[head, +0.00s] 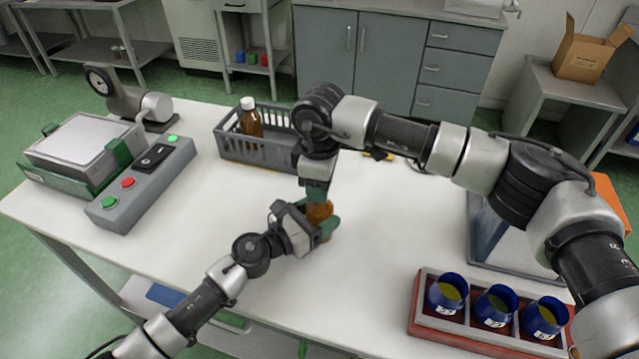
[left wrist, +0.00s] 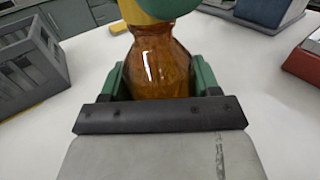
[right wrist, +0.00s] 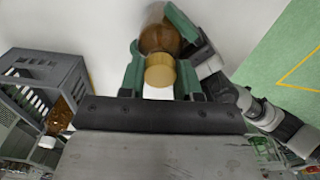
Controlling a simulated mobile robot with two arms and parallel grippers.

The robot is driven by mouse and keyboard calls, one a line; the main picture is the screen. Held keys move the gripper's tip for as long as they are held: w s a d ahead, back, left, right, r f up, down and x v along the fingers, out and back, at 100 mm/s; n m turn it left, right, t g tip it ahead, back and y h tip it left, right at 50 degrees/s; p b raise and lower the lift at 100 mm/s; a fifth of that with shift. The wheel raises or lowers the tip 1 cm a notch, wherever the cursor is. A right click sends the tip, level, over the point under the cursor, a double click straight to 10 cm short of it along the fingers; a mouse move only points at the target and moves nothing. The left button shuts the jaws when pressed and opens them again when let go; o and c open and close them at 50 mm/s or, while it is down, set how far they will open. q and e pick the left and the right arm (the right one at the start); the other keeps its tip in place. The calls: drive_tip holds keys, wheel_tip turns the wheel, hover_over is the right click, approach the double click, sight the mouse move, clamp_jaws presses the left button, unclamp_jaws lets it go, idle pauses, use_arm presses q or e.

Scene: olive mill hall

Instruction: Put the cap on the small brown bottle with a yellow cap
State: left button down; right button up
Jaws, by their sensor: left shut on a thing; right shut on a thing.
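The small brown bottle (head: 319,212) stands upright on the white table. My left gripper (head: 322,222) is shut around its body from the left; the amber body also fills the middle of the left wrist view (left wrist: 160,65). The yellow cap (right wrist: 160,72) is at the bottle's mouth, between the green fingers of my right gripper (right wrist: 160,80), which is shut on it from above. In the left wrist view the cap (left wrist: 140,12) sits directly over the neck, partly hidden by a right finger. I cannot tell whether it is threaded on.
A grey crate (head: 262,156) behind holds a brown bottle with a white cap (head: 250,118). A control box (head: 140,185) and scale (head: 80,155) stand left. A red tray (head: 425,318) with blue cups (head: 447,292) is front right. The table between is clear.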

drive_tip(key=shift+r, duration=0.1)
drive_tip(key=o, duration=0.9)
drive_tip(key=shift+r, duration=2.2)
drive_tip(key=shift+c, duration=0.2)
